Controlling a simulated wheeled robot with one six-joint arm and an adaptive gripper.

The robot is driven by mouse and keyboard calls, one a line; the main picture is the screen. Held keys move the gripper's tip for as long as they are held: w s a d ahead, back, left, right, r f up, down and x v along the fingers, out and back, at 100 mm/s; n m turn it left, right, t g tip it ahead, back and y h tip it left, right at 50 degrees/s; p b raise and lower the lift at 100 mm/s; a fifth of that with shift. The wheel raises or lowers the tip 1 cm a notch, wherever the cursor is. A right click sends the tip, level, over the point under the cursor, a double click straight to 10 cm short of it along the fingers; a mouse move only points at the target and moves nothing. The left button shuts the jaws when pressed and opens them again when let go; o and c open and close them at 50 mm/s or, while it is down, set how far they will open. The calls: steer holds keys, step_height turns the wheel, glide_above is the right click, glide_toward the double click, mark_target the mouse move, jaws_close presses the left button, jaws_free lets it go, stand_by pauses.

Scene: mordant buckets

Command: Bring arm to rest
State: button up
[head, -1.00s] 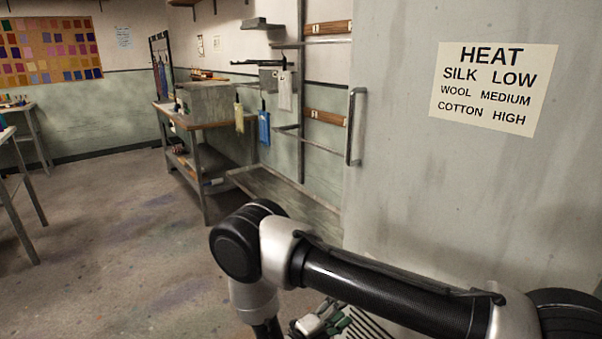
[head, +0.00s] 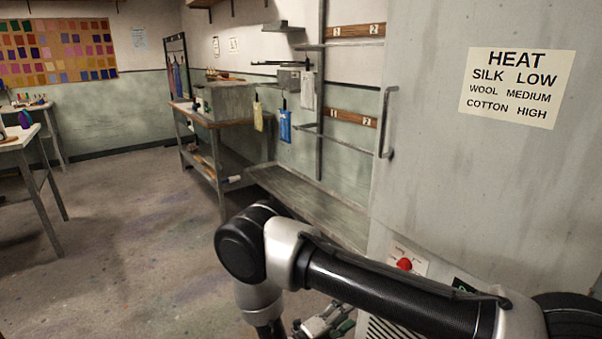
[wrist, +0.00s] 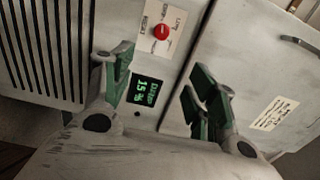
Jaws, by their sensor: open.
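My arm reaches across the bottom of the head view, bent at a large dark joint. My gripper (head: 325,322) shows only in part at the bottom edge there, below the forearm. In the wrist view my gripper (wrist: 158,78) has its two green-padded fingers spread apart, with nothing between them. Behind the fingers is the grey front of a cabinet, seen tilted. How far the fingertips are from it I cannot tell.
The large grey cabinet (head: 450,190) fills the right, with a heat sign (head: 517,88), door handle (head: 387,122) and red knob (head: 404,263). Its green display (wrist: 144,91) shows in the wrist view. A workbench (head: 222,118) stands at the back wall. Floor (head: 130,240) at left is clear.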

steer(key=s+d+m+g+h, duration=0.1)
steer(key=s+d+m+g, duration=0.35)
steer(key=m, duration=0.25)
steer(key=s+d+r+n+y, duration=0.4)
steer(key=r+n, duration=0.7)
steer(key=r, duration=0.3)
steer(key=s+d+r+n+g+y, duration=0.1)
steer(key=s+d+r+n+y, duration=0.4)
steer(key=d+r+n, duration=0.4)
steer(key=s+d+r+n+g+y, duration=0.1)
steer(key=s+d+r+n+y, duration=0.4)
steer(key=r+n, duration=1)
step_height(320, 180, up, 6)
steer(key=shift+s+d+f+y, duration=0.1)
steer(key=shift+s+d+y, duration=0.05)
steer(key=shift+d+y, duration=0.6)
